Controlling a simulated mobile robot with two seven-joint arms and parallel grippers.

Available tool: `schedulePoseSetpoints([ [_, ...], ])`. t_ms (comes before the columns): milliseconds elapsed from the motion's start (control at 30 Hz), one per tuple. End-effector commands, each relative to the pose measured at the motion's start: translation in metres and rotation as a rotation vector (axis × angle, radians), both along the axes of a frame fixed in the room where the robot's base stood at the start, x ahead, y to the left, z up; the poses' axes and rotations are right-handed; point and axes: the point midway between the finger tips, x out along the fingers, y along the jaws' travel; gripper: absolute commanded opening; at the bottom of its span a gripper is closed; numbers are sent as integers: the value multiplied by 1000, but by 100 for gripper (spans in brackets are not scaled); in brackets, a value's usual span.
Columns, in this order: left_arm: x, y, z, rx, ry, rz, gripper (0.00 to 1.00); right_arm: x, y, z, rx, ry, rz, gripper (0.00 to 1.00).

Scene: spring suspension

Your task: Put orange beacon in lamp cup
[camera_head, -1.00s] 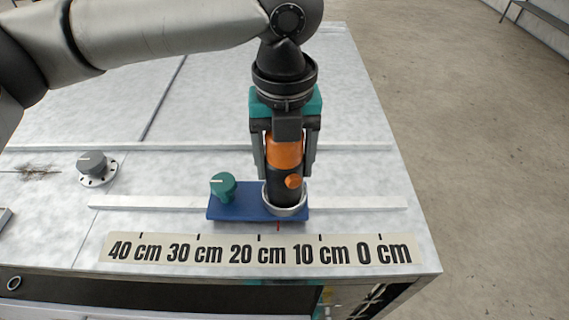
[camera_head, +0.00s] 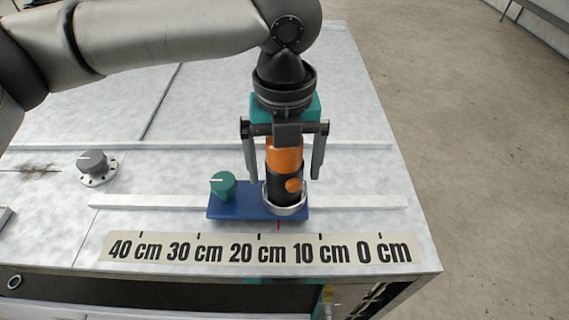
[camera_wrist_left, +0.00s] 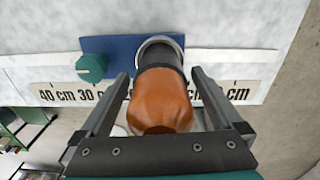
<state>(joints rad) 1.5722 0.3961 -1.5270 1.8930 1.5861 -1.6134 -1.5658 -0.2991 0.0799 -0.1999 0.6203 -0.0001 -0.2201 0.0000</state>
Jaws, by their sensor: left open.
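The orange beacon (camera_head: 285,156) has an orange top, a black body and an orange side knob. It stands upright with its lower end inside the ring-shaped lamp cup (camera_head: 287,210) on the blue base. My left gripper (camera_head: 283,180) points down over the beacon. Its fingers are spread on both sides with gaps to the beacon. In the left wrist view the beacon (camera_wrist_left: 160,100) sits between the open fingers, and the cup's rim (camera_wrist_left: 161,39) shows around its far end. My right gripper is not in view.
A green knob (camera_head: 223,184) stands on the blue base (camera_head: 240,207), left of the cup. A grey knob (camera_head: 93,163) is farther left on the table. A ruler strip (camera_head: 262,249) lies in front. The white table (camera_head: 365,180) is mostly clear behind and to the right.

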Motion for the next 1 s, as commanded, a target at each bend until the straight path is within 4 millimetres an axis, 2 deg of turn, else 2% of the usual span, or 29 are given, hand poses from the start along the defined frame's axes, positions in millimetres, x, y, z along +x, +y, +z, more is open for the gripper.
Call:
schedulePoseSetpoints([
  [167, 1, -1, 26, -3, -4, 0, 100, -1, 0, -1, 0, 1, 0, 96],
  [400, 1, -1, 79, -3, -3, 0, 100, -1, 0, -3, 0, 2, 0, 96],
  [600, 1, 0, 110, -1, -3, 1, 100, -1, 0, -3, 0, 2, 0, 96],
  [767, 0, 0, 119, 0, 0, 0, 100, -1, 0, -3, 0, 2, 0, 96],
  [1000, 0, 0, 120, 0, 0, 0, 100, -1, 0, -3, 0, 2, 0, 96],
])
